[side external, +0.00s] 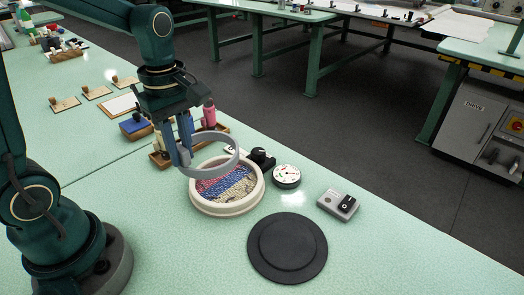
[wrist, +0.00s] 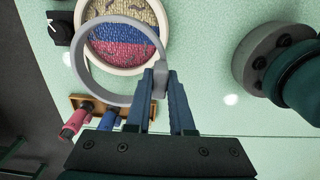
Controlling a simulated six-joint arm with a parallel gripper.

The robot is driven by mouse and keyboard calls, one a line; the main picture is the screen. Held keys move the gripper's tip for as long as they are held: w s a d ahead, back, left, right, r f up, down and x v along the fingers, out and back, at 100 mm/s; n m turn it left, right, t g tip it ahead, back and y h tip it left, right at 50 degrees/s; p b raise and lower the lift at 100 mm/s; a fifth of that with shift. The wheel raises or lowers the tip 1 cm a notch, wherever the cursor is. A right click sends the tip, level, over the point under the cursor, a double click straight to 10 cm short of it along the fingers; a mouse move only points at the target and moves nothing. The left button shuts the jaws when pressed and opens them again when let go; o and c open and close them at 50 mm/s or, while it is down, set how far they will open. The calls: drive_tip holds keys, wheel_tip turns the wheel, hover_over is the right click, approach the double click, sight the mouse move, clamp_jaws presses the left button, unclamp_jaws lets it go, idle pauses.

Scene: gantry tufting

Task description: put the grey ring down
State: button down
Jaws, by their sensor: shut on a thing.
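A black round disc (side external: 288,245) lies in front. A white-faced dial (side external: 286,175) and a grey switch box (side external: 338,204) stand to the right.

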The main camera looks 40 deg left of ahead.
drive_tip(key=s+a+r+m, duration=0.3)
drive_tip(key=a+r, duration=0.2)
drive_tip(key=a, duration=0.3)
drive_tip(key=w+d+m, duration=0.8)
drive_tip(key=d+m, duration=0.2)
drive_tip(key=m, duration=0.4)
drive_tip(key=shift+m, duration=0.5)
drive_tip(key=d+f, duration=0.2)
drive_tip(key=d, duration=0.2)
drive_tip(key=d+f, duration=0.3)
drive_tip(key=d, duration=0.2)
drive_tip(key=d+f, duration=0.2)
drive_tip(key=d, duration=0.2)
drive_tip(key=shift+d+f, duration=0.5)
drive_tip(key=shift+d, duration=0.05)
drive_tip(key=shift+f, duration=2)
